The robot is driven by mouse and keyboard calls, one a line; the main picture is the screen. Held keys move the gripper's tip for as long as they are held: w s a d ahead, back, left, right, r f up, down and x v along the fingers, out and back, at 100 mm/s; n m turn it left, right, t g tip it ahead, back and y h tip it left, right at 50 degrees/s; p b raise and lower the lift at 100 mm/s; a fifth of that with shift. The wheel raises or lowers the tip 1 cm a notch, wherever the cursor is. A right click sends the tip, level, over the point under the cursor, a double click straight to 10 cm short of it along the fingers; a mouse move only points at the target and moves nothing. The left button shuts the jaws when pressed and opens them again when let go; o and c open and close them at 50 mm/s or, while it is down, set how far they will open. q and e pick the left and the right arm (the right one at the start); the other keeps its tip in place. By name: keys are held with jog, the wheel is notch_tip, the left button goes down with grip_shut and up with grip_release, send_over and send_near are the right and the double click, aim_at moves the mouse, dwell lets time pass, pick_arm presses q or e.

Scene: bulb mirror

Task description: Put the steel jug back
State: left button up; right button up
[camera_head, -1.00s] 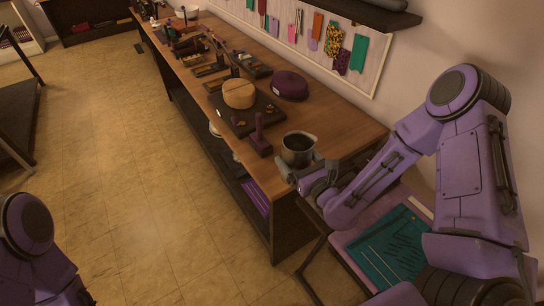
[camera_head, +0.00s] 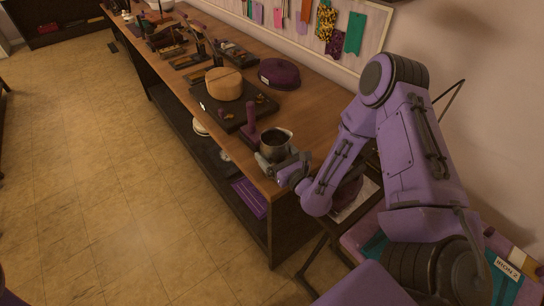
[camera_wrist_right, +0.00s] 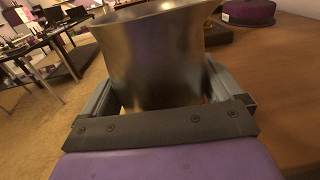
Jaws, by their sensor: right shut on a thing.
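The steel jug (camera_head: 275,143) is upright at the near end of the long wooden bench. My right gripper (camera_head: 272,160) is shut around its lower body from the near side. Whether the jug's base touches the bench top cannot be told. My left gripper is not in view.
The wooden bench (camera_head: 312,112) holds a dark stand with a purple upright (camera_head: 250,120) close beside the jug. Bare bench lies right of the jug.

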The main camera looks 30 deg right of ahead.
jog(key=shift+s, duration=0.15)
jog(key=o, duration=1.1)
jog(key=shift+d, duration=0.1)
jog(key=shift+r, duration=0.15)
jog(key=shift+s, duration=0.3)
jog(key=s+b, duration=0.2)
jog(key=s, duration=0.4)
jog(key=shift+s, duration=0.4)
